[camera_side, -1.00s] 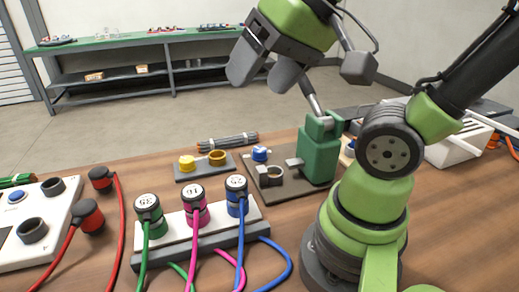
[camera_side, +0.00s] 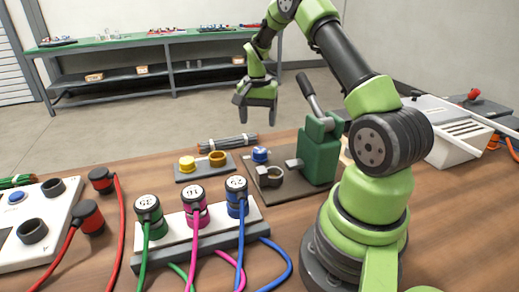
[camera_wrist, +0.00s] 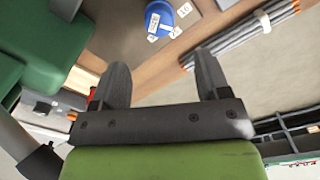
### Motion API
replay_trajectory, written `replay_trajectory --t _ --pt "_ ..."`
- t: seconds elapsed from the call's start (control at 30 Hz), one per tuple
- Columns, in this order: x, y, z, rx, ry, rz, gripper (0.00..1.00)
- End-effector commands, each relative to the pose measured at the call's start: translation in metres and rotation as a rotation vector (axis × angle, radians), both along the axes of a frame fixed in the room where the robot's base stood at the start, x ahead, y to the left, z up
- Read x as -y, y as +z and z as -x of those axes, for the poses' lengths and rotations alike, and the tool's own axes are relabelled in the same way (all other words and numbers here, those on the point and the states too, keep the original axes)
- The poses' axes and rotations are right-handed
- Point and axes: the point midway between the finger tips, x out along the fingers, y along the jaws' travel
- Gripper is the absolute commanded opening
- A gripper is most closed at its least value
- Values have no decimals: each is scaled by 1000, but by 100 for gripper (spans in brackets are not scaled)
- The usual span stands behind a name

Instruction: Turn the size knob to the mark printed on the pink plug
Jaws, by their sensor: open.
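The pink plug (camera_side: 193,210) stands upright in the middle of a white-topped block; its cap print looks like 16. The size knob (camera_side: 260,154) is blue with a white mark, on the dark plate beside the green press (camera_side: 320,150). In the wrist view the blue knob (camera_wrist: 160,18) shows at the top with small white number tags around it; one looks like 16, though it is small. My gripper (camera_side: 257,116) is open and empty, well above and behind the knob. In the wrist view its fingers (camera_wrist: 160,62) are apart with nothing between them.
A green plug (camera_side: 149,220) and a blue plug (camera_side: 237,198) flank the pink one. The press has a raised lever (camera_side: 309,92). A small tray (camera_side: 203,173) with yellow parts and a bundle of rods (camera_side: 227,141) lie near the knob. Red plugs (camera_side: 90,217) are at left.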

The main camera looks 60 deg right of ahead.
Motion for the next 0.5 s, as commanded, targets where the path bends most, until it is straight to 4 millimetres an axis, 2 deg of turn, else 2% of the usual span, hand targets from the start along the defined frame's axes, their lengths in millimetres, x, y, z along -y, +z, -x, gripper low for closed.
replay_trajectory --t 0.17,0.5 --pt "2 -19 2 -8 -7 -3 69" --pt "2 -80 3 -7 -7 -2 69"
